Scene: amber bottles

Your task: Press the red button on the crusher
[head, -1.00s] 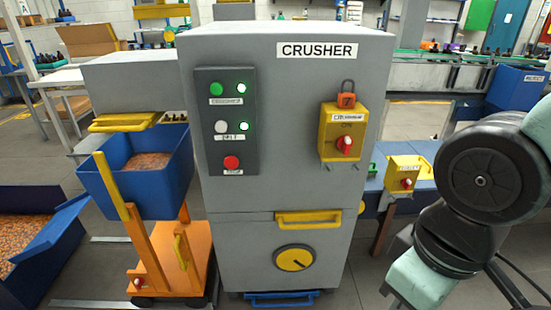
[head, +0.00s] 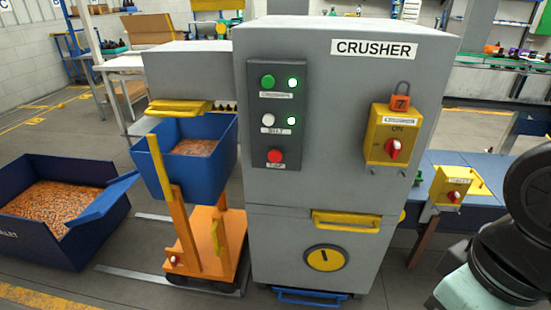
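The crusher (head: 335,100) is a tall grey cabinet with a "CRUSHER" label, standing upright in the middle of the head view. A dark control panel (head: 276,98) is on the left of its front. The red button (head: 275,156) is at the bottom of that panel, below a white button (head: 268,120) and a green button (head: 268,82). Two green lamps beside the upper buttons are lit. Nothing covers the red button. Part of my arm shows at the right edge, apart from the crusher. My gripper is out of view.
A yellow switch box (head: 393,135) with a red knob and orange padlock is on the crusher's right front. An orange cart with a blue bin (head: 150,170) stands left of the crusher. A blue crate (head: 25,164) of amber pieces is far left. Floor is open in front.

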